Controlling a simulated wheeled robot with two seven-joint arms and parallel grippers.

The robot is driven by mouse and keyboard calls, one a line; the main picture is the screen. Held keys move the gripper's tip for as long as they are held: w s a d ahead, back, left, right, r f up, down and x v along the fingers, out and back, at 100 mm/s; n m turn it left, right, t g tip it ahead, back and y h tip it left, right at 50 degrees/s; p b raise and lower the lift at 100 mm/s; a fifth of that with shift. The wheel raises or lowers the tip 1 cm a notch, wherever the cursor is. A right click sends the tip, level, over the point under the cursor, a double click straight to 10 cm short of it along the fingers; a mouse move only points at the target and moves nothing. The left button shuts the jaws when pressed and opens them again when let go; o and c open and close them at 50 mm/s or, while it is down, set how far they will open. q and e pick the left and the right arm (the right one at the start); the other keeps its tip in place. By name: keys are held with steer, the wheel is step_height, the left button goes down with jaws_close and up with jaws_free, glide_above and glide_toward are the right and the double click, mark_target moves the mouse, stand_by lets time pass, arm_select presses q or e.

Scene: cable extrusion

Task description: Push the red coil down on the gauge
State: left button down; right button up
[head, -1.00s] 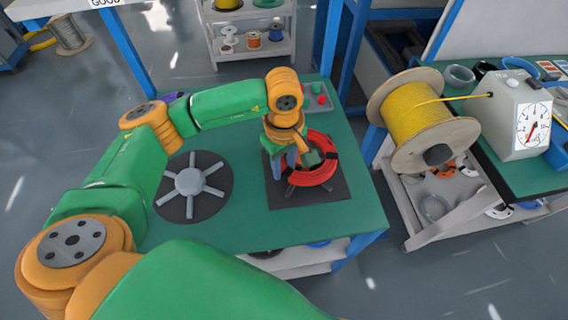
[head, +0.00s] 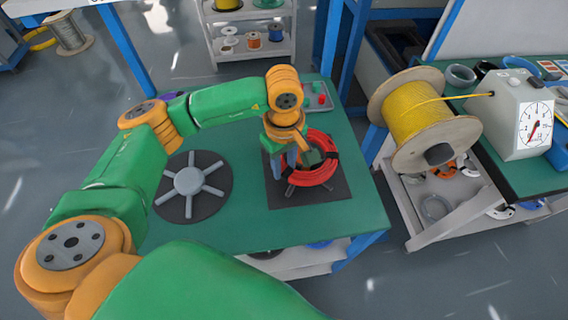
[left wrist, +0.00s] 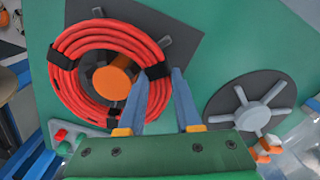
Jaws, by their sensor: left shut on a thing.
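The red coil (head: 322,174), bound with black ties, is over the dark square mat on the green table. In the left wrist view the coil (left wrist: 68,80) surrounds an orange-topped post (left wrist: 112,82), with grey spoke ends showing past its rim. I take this spoked stand (left wrist: 166,41) to be the gauge. I cannot tell whether the coil rests fully on its spokes. My left gripper (left wrist: 160,85) is shut on the coil's edge beside a black tie, its fingers straddling the bundle. In the head view my wrist hides part of the coil. My right gripper is not in view.
A round dark disc with a grey spoked hub (head: 188,181) lies left on the table. A small tray (head: 318,97) with red and green pieces is behind the coil. A yellow cable spool (head: 418,112) and a dial box (head: 515,115) stand at right. The table front is clear.

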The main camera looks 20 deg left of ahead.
arm_select(q)
steer(key=shift+f+b, duration=0.1)
steer(key=shift+b, duration=0.4)
stand_by(0.7)
stand_by(0.3)
steer(key=c, duration=0.6)
jaws_free()
steer(key=shift+s, duration=0.1)
steer(key=shift+c, duration=0.2)
steer(key=shift+o, duration=0.6)
steer(key=shift+s+a, duration=0.1)
steer(key=r+p, duration=0.5)
steer(key=r, duration=0.3)
steer(key=shift+w+r, duration=0.15)
steer(key=shift+w, duration=0.05)
